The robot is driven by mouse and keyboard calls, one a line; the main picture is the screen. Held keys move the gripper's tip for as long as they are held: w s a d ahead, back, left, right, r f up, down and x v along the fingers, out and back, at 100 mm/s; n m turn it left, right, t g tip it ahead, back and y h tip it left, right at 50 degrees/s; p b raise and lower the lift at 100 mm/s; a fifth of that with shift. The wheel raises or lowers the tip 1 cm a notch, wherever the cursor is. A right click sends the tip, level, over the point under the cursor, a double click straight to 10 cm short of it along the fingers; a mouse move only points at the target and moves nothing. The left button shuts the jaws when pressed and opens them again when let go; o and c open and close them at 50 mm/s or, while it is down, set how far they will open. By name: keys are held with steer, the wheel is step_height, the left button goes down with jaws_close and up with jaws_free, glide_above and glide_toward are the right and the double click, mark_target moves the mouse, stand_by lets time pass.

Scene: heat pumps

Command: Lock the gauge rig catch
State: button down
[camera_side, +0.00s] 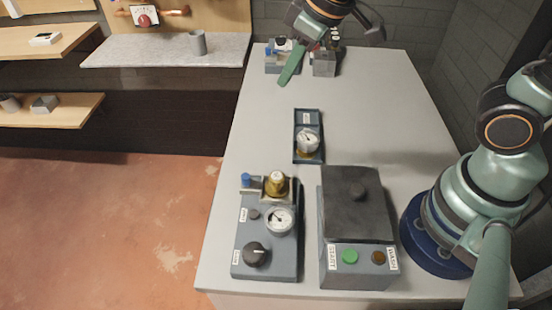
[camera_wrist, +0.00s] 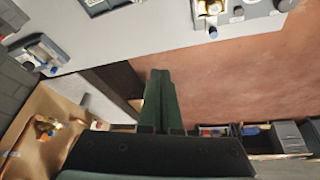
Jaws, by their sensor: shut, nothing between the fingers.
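A blue-grey rig (camera_side: 270,256) with a round white gauge (camera_side: 278,221), a black knob, a brass fitting (camera_side: 275,184) and a small blue-topped part (camera_side: 246,180) stands at the near left of the table. Its labels are too small to read, and I cannot tell which part is the catch or its state. Part of this rig (camera_wrist: 262,10) shows at the top right in the wrist view. My gripper (camera_side: 285,80) is shut and empty above the table's far end, well away from the rig. Its green fingers also show in the wrist view (camera_wrist: 158,73).
A lidded box (camera_side: 357,204) with green and brown buttons stands right of the rig. A blue tray (camera_side: 308,118) holds another gauge (camera_side: 307,140). Small grey devices (camera_side: 324,64) stand at the far end. The table's middle (camera_side: 370,120) is clear. Wall shelves (camera_side: 165,50) are at left.

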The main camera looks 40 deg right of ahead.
mark_target(251, 181)
steer(key=a+f+n+g, duration=0.1)
steer(key=a+f+n, duration=0.45)
steer(key=a, duration=0.75)
steer(key=shift+m+y, duration=0.4)
steer(key=shift+m, duration=0.15)
steer(key=x, duration=1.1)
steer(key=shift+s+a, duration=0.1)
steer(key=shift+a, duration=0.05)
steer(key=shift+s+f, duration=0.1)
steer(key=shift+f, duration=0.1)
steer(key=shift+s+d, duration=1.25)
steer(key=shift+d, duration=0.15)
